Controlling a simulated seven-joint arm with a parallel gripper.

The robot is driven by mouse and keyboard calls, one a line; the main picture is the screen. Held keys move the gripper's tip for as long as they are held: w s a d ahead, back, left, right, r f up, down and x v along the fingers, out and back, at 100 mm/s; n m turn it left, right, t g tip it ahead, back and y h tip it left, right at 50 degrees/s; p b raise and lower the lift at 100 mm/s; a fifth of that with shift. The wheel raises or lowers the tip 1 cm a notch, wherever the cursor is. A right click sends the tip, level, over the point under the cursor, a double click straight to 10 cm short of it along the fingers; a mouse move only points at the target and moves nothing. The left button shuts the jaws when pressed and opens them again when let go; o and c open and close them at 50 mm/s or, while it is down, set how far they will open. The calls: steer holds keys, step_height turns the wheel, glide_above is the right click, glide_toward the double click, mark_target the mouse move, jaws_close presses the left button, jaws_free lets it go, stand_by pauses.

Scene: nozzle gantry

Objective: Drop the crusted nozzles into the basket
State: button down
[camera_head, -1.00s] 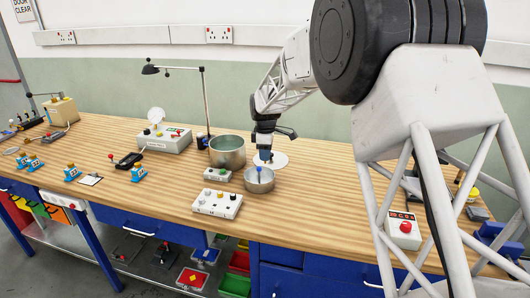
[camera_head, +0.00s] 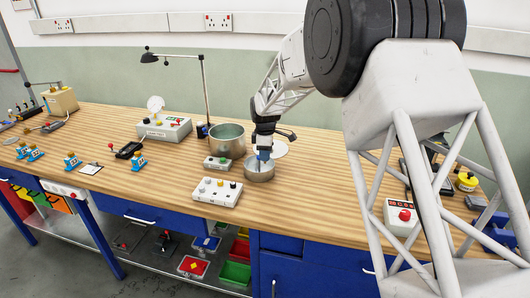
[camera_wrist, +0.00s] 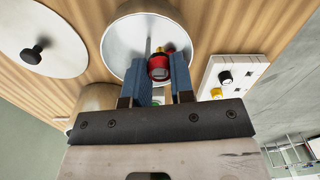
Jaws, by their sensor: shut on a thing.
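My gripper (camera_head: 264,155) is at the small metal pot (camera_head: 259,174), with its blue fingers over the pot's opening. In the wrist view, the fingers (camera_wrist: 163,62) are shut on a red and black nozzle-like piece (camera_wrist: 160,67). The pot (camera_wrist: 118,40) opens behind it there, and a thin grey rod (camera_wrist: 148,46) shows next to the left finger. Whether the piece is inside the rim or above it, I cannot tell. Any crust is too small to see. No wire basket is clearly recognisable.
A larger metal pot (camera_head: 228,142) stands behind left. A white lid with a black knob (camera_wrist: 38,52) lies beside the small pot. A white control box (camera_head: 217,192) is close at front left. Several blue-and-yellow holders (camera_head: 72,161) stand further left.

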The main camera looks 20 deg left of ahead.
steer(key=c, duration=0.9)
jaws_free()
steer(key=shift+r, duration=0.1)
steer(key=shift+r, duration=3.8)
